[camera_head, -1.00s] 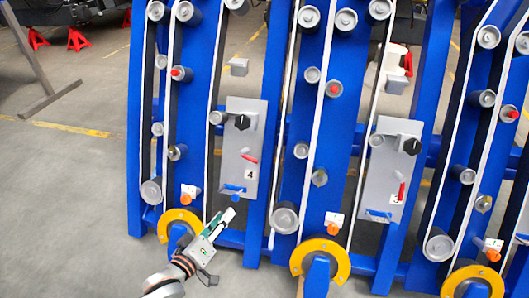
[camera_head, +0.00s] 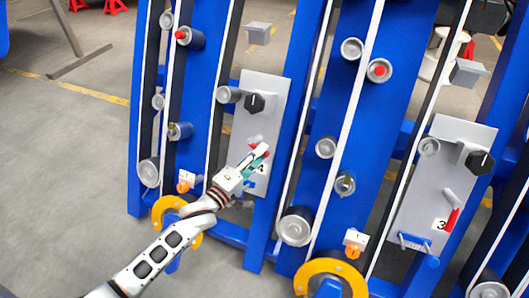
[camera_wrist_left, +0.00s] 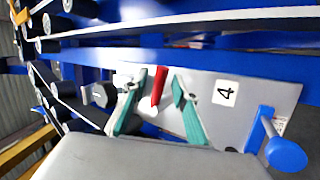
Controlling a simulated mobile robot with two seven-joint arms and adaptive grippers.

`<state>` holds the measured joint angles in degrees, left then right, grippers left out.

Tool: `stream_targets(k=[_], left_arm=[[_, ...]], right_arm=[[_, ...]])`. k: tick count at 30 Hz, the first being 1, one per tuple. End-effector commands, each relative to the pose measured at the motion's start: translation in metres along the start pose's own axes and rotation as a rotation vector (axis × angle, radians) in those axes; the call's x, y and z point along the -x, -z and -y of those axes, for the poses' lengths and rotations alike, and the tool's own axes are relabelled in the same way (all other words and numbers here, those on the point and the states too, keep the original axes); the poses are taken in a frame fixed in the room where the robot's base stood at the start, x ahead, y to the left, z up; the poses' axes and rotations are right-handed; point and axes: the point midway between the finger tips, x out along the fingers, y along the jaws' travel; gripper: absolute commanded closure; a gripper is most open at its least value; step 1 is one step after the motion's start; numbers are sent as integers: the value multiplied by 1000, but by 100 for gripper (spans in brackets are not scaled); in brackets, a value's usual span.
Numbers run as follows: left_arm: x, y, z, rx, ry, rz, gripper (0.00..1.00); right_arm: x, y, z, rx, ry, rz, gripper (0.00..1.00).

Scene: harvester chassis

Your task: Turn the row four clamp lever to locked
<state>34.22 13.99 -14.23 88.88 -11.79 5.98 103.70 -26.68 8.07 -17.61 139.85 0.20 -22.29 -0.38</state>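The row four panel (camera_head: 268,95) is a grey plate between blue uprights, with a "4" label (camera_wrist_left: 226,92) that shows clearly in the left wrist view. Its red clamp lever (camera_wrist_left: 158,84) stands between my left gripper's two green fingers in that view. My left gripper (camera_wrist_left: 156,92) is open, with a gap visible on each side of the lever. In the head view my left gripper (camera_head: 262,155) is in front of the panel and hides most of the lever, whose red part (camera_head: 254,141) shows just above it. My right gripper is not in view.
A black knob (camera_head: 254,103) is above the lever on the same panel. A blue handle (camera_wrist_left: 283,152) is at the panel's other end. The row three panel (camera_head: 460,135) with its red lever (camera_head: 452,219) is to the right. Rollers and belts flank both panels.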

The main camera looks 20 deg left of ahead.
Motion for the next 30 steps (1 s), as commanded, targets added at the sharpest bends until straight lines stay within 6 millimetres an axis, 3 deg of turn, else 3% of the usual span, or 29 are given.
stream_targets(k=[6,16,19,20,30], left_arm=[[-17,-1,2,0,3,0,72],[-20,0,0,-1,1,0,72],[-20,0,0,-1,1,0,98],[-20,0,0,-1,1,0,100],[-17,5,0,-20,4,4,100]], right_arm=[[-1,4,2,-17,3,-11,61],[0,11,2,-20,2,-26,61],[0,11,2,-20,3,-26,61],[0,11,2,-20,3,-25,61],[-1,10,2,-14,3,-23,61]])
